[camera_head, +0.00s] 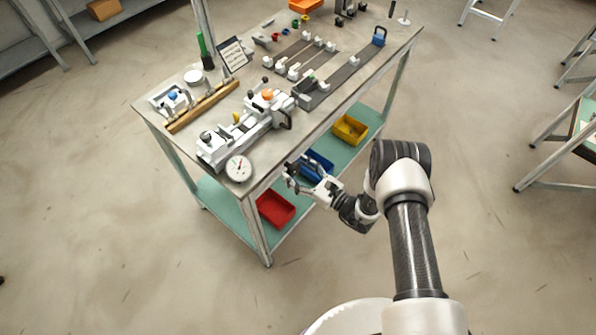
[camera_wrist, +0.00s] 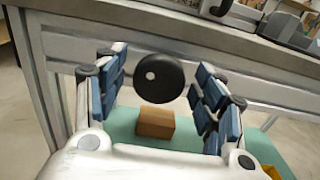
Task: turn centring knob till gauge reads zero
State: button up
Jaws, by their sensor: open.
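A round black knob (camera_wrist: 159,77) with a white dot shows in the wrist view, in front of the table's edge. My gripper (camera_wrist: 160,90) is open, with its blue-padded fingers to the left and right of the knob. A gap shows between the knob and each finger; whether the fingertips reach it in depth is unclear. In the head view my gripper (camera_head: 290,174) is beside the near long edge of the table, and I cannot make out the knob there. The white dial gauge (camera_head: 239,168) is at the table's near corner; its reading is too small to tell.
The white jig (camera_head: 226,142) stands on the table behind the gauge. A red bin (camera_head: 275,209), a blue bin (camera_head: 320,163) and a yellow bin (camera_head: 350,129) are on the lower shelf. A brown block (camera_wrist: 155,122) lies below the knob. Floor left of the table is clear.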

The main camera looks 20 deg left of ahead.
jog(key=shift+c, duration=0.4)
jog(key=c, duration=0.9)
jog(key=shift+c, duration=0.2)
jog(key=shift+n, duration=0.3)
jog(key=n+b, duration=0.1)
jog(key=n, duration=0.2)
jog(key=shift+b, duration=0.3)
jog(key=shift+s+n+b, duration=0.15)
jog(key=shift+n+b, duration=0.4)
jog(key=shift+n, duration=1.45)
